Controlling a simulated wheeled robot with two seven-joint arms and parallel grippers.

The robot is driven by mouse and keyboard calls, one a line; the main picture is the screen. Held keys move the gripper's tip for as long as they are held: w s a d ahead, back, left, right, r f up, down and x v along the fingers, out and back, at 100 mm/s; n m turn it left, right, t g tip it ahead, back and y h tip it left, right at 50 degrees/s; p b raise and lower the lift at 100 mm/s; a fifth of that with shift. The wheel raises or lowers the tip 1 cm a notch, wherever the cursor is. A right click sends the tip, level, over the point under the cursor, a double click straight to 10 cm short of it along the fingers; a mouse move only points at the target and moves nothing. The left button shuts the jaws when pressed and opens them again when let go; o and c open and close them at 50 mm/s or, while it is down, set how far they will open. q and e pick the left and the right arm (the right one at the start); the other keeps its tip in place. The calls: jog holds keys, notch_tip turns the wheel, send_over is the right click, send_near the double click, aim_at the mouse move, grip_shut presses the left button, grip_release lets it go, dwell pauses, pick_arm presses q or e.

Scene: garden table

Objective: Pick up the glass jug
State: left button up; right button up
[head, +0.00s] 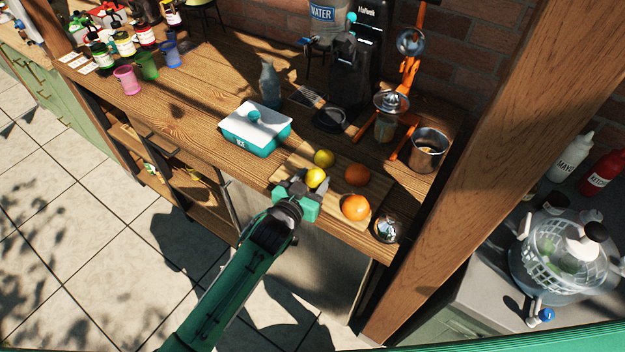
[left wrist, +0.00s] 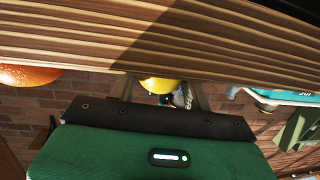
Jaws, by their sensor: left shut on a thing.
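A clear glass vessel (head: 385,128), which looks like the glass jug, stands under the orange citrus press (head: 408,75) at the back right of the wooden counter. Its outline is partly lost against the press. My left gripper (head: 314,187) is at the counter's front edge, well short of that vessel, shut on a yellow lemon (head: 316,177). The lemon also shows between the fingers in the left wrist view (left wrist: 160,85). Whether the lemon is clear of the board beneath cannot be told. My right gripper is not in view.
A second lemon (head: 323,158) and two oranges (head: 355,207) lie close by. A teal and white ice box (head: 256,130) is to the left, a grey bottle (head: 270,85) behind it. A metal pot (head: 429,150) and clear glass (head: 387,228) stand right. A wooden post (head: 490,140) bounds the right.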

pick_arm(q)
jog(key=shift+f, duration=0.45)
jog(key=o, duration=1)
jog(key=shift+c, duration=0.2)
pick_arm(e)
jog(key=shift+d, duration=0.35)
pick_arm(q)
jog(key=shift+r, duration=0.2)
jog(key=shift+s+a+f, duration=0.1)
jog(key=shift+s+a, duration=0.1)
jog(key=shift+s, duration=0.1)
jog(key=b+v, duration=0.2)
jog(key=v, duration=0.9)
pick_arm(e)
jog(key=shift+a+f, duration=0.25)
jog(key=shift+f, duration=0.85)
pick_arm(q)
jog(key=shift+s, duration=0.15)
